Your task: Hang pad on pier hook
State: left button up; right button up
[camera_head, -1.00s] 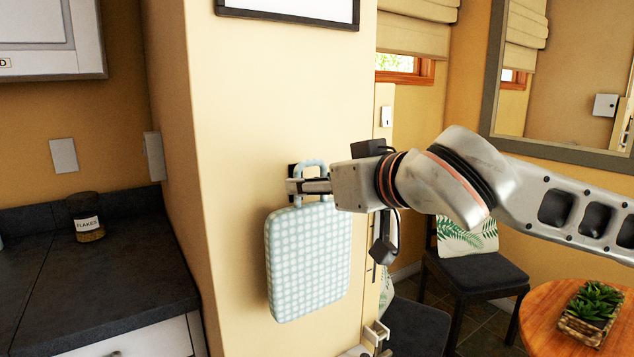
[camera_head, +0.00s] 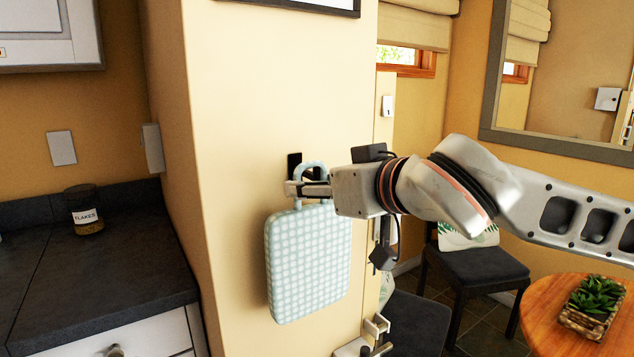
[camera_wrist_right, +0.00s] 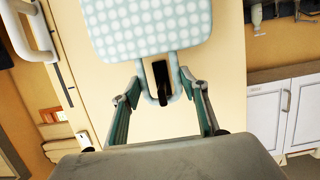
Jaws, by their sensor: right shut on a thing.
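The pad (camera_head: 308,265) is pale blue-green with white dots and hangs upright beside the pier face, its loop (camera_head: 312,165) on top. My right gripper (camera_head: 308,190) is shut on the loop; in the right wrist view its fingers (camera_wrist_right: 163,112) lie on either side of it. The dark pier hook (camera_head: 294,163) is partly hidden behind the loop and gripper. In the right wrist view the hook (camera_wrist_right: 163,83) shows inside the loop's opening. I cannot tell whether the loop rests on it. My left gripper is not in view.
The cream pier (camera_head: 235,150) has a framed picture above. A dark counter (camera_head: 110,270) with a jar (camera_head: 85,210) is at left. A pale handle-like fitting (camera_head: 376,328) juts out at lower right of the pad. Chairs and a round table (camera_head: 545,320) stand at right.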

jog(key=shift+f, duration=0.35)
dwell(0.7)
jog(key=o, duration=1.4)
